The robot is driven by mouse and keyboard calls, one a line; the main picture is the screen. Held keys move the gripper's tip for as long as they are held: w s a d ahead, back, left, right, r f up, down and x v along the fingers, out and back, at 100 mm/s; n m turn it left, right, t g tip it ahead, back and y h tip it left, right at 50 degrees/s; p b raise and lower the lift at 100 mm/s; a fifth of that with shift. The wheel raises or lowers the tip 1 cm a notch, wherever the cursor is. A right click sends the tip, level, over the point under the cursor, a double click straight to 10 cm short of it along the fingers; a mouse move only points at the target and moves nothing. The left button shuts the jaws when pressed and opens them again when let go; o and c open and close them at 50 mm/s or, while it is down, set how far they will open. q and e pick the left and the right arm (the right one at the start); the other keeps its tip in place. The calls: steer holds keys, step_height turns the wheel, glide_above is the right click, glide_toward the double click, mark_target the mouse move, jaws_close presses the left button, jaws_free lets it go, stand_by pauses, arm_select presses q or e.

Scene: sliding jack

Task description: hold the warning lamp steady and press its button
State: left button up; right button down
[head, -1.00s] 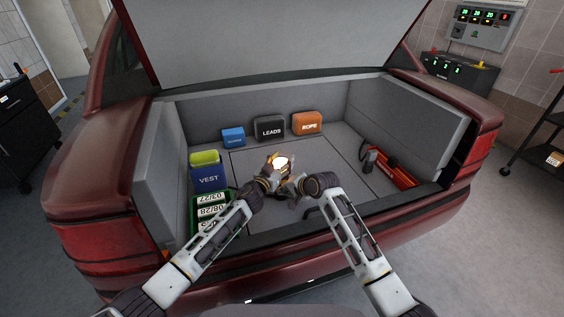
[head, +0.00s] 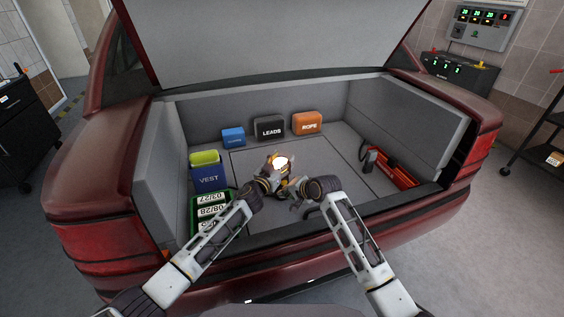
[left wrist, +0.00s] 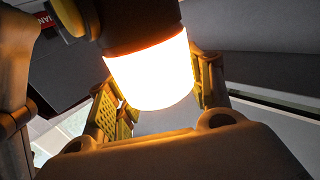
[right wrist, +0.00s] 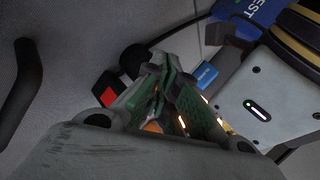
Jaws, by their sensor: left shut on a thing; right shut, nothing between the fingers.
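The warning lamp (head: 281,163) glows bright white-orange above the trunk floor. In the left wrist view the lit lens (left wrist: 150,72) fills the middle, with a dark body above it. My left gripper (head: 273,174) is shut on the lamp, its padded fingers on both sides of it. My right gripper (head: 296,203) is shut and empty, lower and to the right of the lamp, apart from it. Its green-padded fingers (right wrist: 165,88) are together in the right wrist view. I cannot make out the lamp's button.
A blue vest bin (head: 209,179) and a green crate (head: 196,203) with number plates stand at the left. A blue case (head: 233,137), a black leads case (head: 269,128) and an orange rope case (head: 307,123) line the back. A red jack (head: 392,170) lies right. The right-centre floor is clear.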

steer(key=shift+s+d, duration=0.3)
steer(key=shift+s, duration=0.6)
steer(key=shift+s+d, duration=0.25)
steer(key=shift+s, duration=0.6)
steer(key=shift+s+d, duration=0.3)
steer(key=shift+s, duration=0.6)
arm_select(q)
steer(key=o, duration=1.2)
steer(key=shift+o, duration=0.2)
steer(key=shift+s+a, duration=0.1)
steer(key=v, duration=1.1)
steer(key=shift+s, duration=0.35)
steer(key=shift+a, duration=0.1)
arm_select(e)
steer(key=shift+r, duration=0.1)
arm_select(q)
step_height(320, 180, up, 9)
steer(key=p, duration=0.9)
arm_select(e)
step_height(320, 180, up, 9)
arm_select(q)
steer(key=shift+r+p, duration=0.4)
steer(key=shift+p, duration=0.15)
arm_select(e)
steer(key=shift+r, duration=0.4)
